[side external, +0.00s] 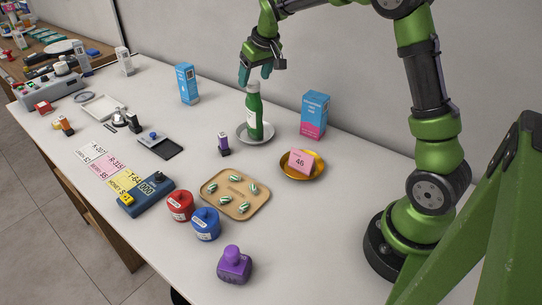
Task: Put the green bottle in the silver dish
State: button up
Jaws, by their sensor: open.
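The green bottle (253,115) has a white label and stands roughly upright on the silver dish (265,136), its base inside the rim. My gripper (254,78) is just above the bottle's top, pointing down. Its fingers are open, close to the cap, and I cannot tell whether they touch it.
A gold dish (312,172) with a pink block (299,161) and a blue-pink box (314,115) stand to the right. A wooden tray (236,211) with several capsules lies in front. A small purple bottle (223,144) is left of the dish. A blue box (187,84) stands behind left.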

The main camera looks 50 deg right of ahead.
jog(key=d+v, duration=0.1)
jog(key=v, duration=0.6)
jog(key=s+a+r+t+y, duration=0.2)
jog(key=s+a+r, duration=0.2)
jog(key=s+a, duration=0.8)
jog(key=s+a+f, duration=0.2)
jog(key=s, duration=0.4)
jog(key=s+a+f+m+y, duration=0.1)
jog(key=s+a+f, duration=0.1)
jog(key=s, duration=0.4)
jog(key=shift+s+f+t, duration=0.4)
jog(key=shift+f, duration=0.05)
